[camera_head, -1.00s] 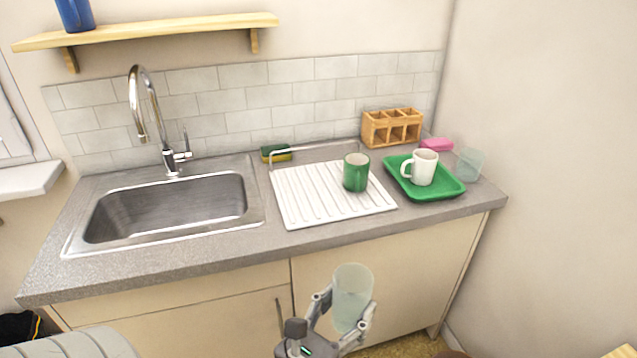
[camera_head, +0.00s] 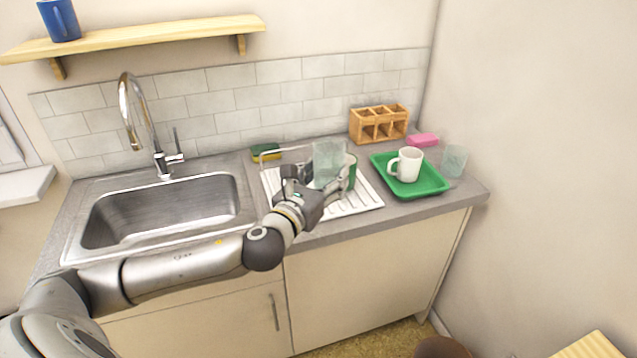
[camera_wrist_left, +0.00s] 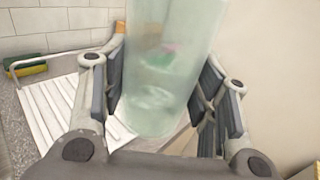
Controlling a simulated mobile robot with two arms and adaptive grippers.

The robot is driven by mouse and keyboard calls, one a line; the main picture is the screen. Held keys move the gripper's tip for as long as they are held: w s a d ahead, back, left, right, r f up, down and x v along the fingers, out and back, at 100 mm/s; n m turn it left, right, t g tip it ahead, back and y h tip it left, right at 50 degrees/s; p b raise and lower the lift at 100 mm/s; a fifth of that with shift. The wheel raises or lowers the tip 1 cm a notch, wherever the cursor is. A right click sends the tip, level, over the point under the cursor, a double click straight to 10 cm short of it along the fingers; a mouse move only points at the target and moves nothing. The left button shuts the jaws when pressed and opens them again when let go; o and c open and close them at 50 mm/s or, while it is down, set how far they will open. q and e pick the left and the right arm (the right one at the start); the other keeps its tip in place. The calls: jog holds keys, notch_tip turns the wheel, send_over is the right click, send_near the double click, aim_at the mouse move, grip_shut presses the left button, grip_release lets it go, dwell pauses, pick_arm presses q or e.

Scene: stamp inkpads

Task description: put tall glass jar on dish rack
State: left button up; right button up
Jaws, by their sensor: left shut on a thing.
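The tall glass jar (camera_head: 326,160) is clear, pale green and upright. My left gripper (camera_head: 322,182) is shut on it, with a finger on each side, as the left wrist view shows around the jar (camera_wrist_left: 165,75). The jar and gripper are over the white ribbed dish rack (camera_head: 354,203); I cannot tell whether the jar's bottom touches it. My right gripper is not in view.
A green tray (camera_head: 433,182) with a white mug (camera_head: 406,164) lies right of the rack. Another glass (camera_head: 454,160), a pink sponge (camera_head: 423,140) and a wooden holder (camera_head: 378,125) stand beyond. The sink (camera_head: 165,211) is left. A yellow-green sponge (camera_head: 265,152) lies behind.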

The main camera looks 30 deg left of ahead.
pick_arm(q)
jog(key=shift+w+a+r+y, duration=0.15)
jog(key=shift+w+a+r, duration=0.15)
jog(key=shift+a, duration=0.15)
jog(key=shift+w+a+r+y, duration=0.15)
jog(key=shift+a+r, duration=0.1)
jog(key=shift+a, duration=0.2)
jog(key=w+a+f, duration=0.2)
jog(key=w+f, duration=0.1)
jog(key=w+a+f+b, duration=0.1)
jog(key=w+a+f, duration=0.1)
jog(key=w+f, duration=0.1)
jog(key=w+a+f, duration=0.2)
jog(key=w+f, duration=0.1)
jog(key=w, duration=0.2)
jog(key=shift+w+a+f, duration=0.15)
jog(key=shift+a+f, duration=0.05)
jog(key=shift+a, duration=0.2)
jog(key=shift+w+a+f+b, duration=0.15)
jog(key=shift+f+b, duration=0.65)
jog(key=shift+f, duration=1)
jog(key=o, duration=1.3)
jog(key=shift+f, duration=0.1)
jog(key=shift+o, duration=0.2)
